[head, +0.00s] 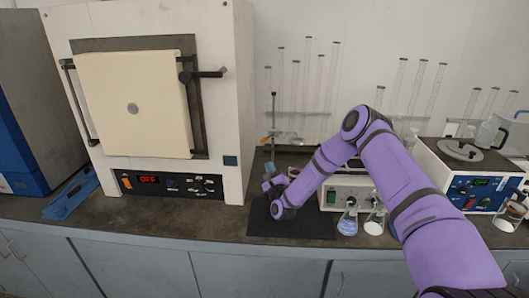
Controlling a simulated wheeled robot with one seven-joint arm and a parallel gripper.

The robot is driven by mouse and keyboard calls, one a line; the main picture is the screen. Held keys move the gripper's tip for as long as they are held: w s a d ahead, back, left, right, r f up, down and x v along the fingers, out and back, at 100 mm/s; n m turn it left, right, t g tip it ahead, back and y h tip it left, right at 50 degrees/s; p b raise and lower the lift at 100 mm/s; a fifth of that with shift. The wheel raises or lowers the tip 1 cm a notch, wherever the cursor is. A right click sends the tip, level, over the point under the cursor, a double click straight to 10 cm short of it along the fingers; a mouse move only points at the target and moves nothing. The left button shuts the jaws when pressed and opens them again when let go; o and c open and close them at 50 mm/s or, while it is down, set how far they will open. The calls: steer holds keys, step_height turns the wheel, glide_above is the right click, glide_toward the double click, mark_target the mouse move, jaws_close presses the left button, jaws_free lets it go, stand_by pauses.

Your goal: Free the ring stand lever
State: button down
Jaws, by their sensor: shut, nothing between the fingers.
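The ring stand (274,112) shows as a thin dark upright rod behind my arm, right of the white furnace. Small fittings, one with an orange tip, sit partway up the rod. I cannot make out for certain which part is the lever. The stand's base is hidden or too small to tell. My purple arm reaches in from the lower right and bends down over the counter. My gripper (269,187) is shut and empty, low in front of the stand. It looks apart from the rod, but I cannot tell whether it touches anything lower down.
The furnace (133,108) closes off the left side. A dark mat (290,226) lies under my wrist. Flasks (348,221) stand before a control box (335,196) to the right. Tall glass tubes (305,80) stand behind. A blue-panelled device (475,190) is at far right.

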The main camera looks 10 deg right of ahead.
mark_target(262, 142)
steer(key=x, duration=1)
steer(key=shift+a+r+m+h, duration=0.2)
steer(key=shift+m+h, duration=0.4)
steer(key=shift+m, duration=0.4)
steer(key=shift+a+r+m+h, duration=0.85)
steer(key=shift+r+m+h, duration=0.65)
steer(key=shift+r+m, duration=0.8)
steer(key=v, duration=1)
steer(key=shift+f+n+t, duration=0.3)
steer(key=shift+t, duration=0.1)
